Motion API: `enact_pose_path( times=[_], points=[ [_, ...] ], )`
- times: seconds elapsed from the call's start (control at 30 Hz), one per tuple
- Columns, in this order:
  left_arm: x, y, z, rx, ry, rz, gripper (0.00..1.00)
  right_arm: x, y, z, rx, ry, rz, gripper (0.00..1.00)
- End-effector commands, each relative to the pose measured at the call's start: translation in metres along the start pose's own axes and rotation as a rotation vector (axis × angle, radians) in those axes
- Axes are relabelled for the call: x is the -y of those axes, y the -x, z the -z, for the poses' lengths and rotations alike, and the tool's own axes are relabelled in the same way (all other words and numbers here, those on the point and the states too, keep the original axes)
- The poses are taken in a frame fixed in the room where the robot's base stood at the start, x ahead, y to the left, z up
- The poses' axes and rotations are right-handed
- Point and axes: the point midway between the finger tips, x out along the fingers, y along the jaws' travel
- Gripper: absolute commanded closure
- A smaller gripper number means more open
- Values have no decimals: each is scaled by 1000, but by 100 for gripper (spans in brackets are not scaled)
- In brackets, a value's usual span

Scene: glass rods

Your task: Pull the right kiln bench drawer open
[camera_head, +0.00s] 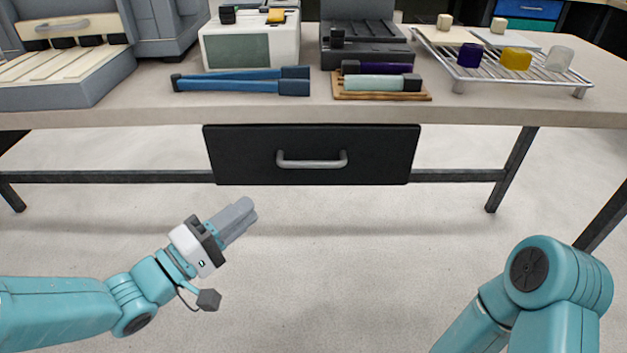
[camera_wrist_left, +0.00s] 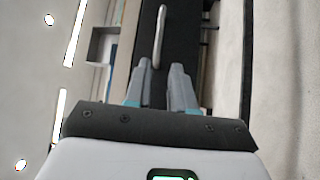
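The drawer (camera_head: 245,158) is a black front under the bench top, with a pale bar handle (camera_head: 312,164) across its middle. It looks shut. My left gripper (camera_head: 250,208) is in front of and below the drawer, left of the handle in the head view, touching nothing. In the left wrist view, the drawer front (camera_wrist_left: 184,38) and handle (camera_wrist_left: 160,38) appear sideways ahead of the fingers. The left gripper (camera_wrist_left: 161,68) shows an empty gap between its fingertips, in line with the handle. My right arm shows at lower right in the head view; its gripper is out of frame.
The bench top (camera_head: 300,108) holds blue rods (camera_head: 242,86), a wooden tray (camera_head: 383,97) with rods, and a wire rack (camera_head: 515,80) with small glass pieces. Dark bench legs (camera_head: 511,170) stand either side. The floor before the drawer is clear.

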Motion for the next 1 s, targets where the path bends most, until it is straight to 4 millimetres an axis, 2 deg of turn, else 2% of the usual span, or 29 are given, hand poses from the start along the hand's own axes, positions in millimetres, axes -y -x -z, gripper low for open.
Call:
enact_pose_path(
  times=[0.17,0.6,0.8,1.0],
  points=[
    [-1,-27,-3,7,1,-2,76,0,0,1,-2,-1,0,57],
    [-2,-131,-6,6,1,-1,76,1,4,0,0,0,0,57],
    [-2,-156,-6,3,1,0,76,3,6,-1,3,3,0,57],
    [-1,-164,-6,3,1,0,76,3,6,-1,3,3,0,57]
  ],
)
